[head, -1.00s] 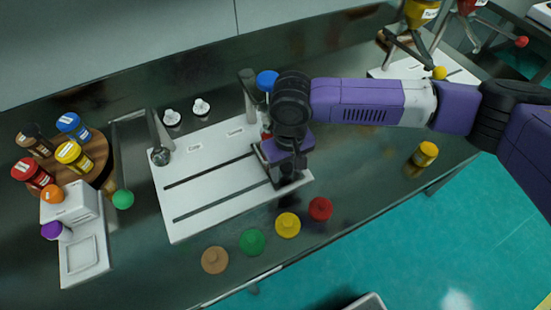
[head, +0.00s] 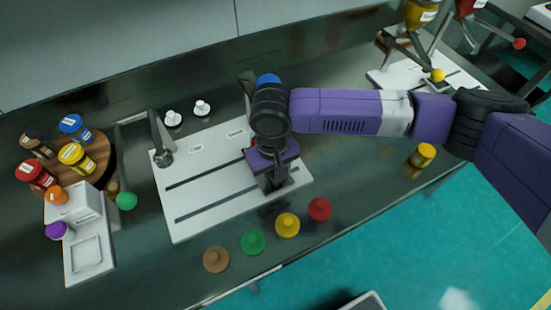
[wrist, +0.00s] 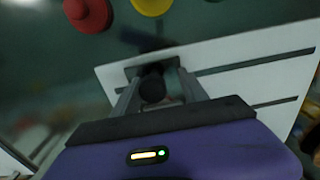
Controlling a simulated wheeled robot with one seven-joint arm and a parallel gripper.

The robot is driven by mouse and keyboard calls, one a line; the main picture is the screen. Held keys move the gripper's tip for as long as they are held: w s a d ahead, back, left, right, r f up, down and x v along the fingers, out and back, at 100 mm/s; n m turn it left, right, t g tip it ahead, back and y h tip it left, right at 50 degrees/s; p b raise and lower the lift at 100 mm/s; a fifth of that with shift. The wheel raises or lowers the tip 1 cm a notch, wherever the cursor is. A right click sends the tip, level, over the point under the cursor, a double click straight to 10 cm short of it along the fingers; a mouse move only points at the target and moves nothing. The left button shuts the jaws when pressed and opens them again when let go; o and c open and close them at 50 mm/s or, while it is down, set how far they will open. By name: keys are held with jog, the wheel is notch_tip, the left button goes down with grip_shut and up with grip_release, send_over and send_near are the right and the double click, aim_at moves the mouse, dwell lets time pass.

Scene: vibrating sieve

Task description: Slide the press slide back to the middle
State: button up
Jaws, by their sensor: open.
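The white press board (head: 205,205) with two long dark slots lies on the bench in the middle of the head view. My gripper (head: 273,184) points down over the right part of this board. In the wrist view, my gripper (wrist: 153,70) is open, with one finger on each side of a dark round knob (wrist: 152,90). The knob stands on a dark block (wrist: 140,69) over the board, which appears to be the press slide. Whether the fingers touch the knob, I cannot tell. In the head view my gripper mostly hides the slide.
Brown (head: 216,259), green (head: 253,242), yellow (head: 287,225) and red (head: 319,209) round pieces lie along the board's front. A grey post (head: 160,140) stands at its back left. A wooden tray (head: 98,160) with jars is at the left. A yellow jar (head: 423,155) stands at the right.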

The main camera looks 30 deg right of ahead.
jog(key=shift+a+p, duration=1.45)
jog(key=shift+a, duration=3.35)
jog(key=shift+d, duration=0.1)
jog(key=shift+o, duration=0.2)
jog(key=o, duration=1)
jog(key=shift+o, duration=0.2)
jog(key=shift+r, duration=0.1)
notch_tip(320, 180, up, 9)
jog(key=p, duration=0.9)
jog(key=shift+p, duration=0.35)
